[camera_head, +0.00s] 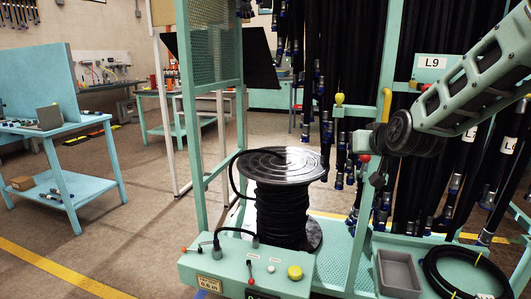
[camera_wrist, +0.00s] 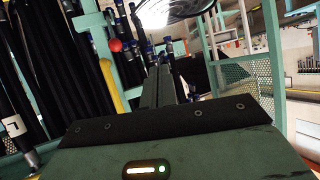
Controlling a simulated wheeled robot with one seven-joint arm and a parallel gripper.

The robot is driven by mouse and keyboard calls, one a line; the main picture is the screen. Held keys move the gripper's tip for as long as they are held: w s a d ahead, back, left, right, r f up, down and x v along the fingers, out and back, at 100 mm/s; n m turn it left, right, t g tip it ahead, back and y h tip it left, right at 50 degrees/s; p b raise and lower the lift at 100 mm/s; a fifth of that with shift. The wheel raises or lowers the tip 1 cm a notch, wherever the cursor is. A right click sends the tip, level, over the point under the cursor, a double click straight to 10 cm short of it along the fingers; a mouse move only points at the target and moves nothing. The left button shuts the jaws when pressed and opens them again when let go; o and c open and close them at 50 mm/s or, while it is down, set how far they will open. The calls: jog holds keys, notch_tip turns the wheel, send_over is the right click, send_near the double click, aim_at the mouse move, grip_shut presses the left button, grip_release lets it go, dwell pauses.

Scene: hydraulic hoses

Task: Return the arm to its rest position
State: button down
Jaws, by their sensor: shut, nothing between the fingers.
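My arm (camera_head: 470,90) reaches in from the upper right of the head view, in front of the hanging hoses. It bends at a dark round joint beside the yellow handle. My gripper (camera_wrist: 163,80) shows in the wrist view as dark fingers beyond the green housing. The fingers are together with nothing between them. In the head view the gripper is hard to make out against the dark hoses.
Black hoses (camera_head: 350,60) with blue-banded ends hang close around the arm. A hose reel (camera_head: 283,165) stands on a green bench with a control box (camera_head: 245,270). A yellow handle (camera_head: 386,104), grey bin (camera_head: 398,272) and coiled hose (camera_head: 465,270) are near. Floor at left is open.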

jog(key=s+a+f+n+g+y+p, duration=0.1)
jog(key=s+a+n+g, duration=0.1)
jog(key=s+a, duration=0.35)
jog(key=s+a+f+n+g+y+p, duration=0.1)
jog(key=s+a+g+p, duration=0.15)
jog(key=s, duration=0.65)
jog(key=s+a+f+n+g+y+p, duration=0.1)
jog(key=s+a+n+g, duration=0.15)
jog(key=s+a, duration=0.35)
jog(key=s+d+n+g+h+p, duration=0.1)
jog(key=s+g, duration=0.1)
jog(key=s, duration=0.8)
jog(key=s+d+n+g+h+p, duration=0.1)
jog(key=s+d+g+h, duration=0.1)
jog(key=s, duration=0.8)
jog(key=shift+s+d+f+g, duration=0.15)
jog(key=shift+d+f+g, duration=0.15)
jog(key=shift+g, duration=0.5)
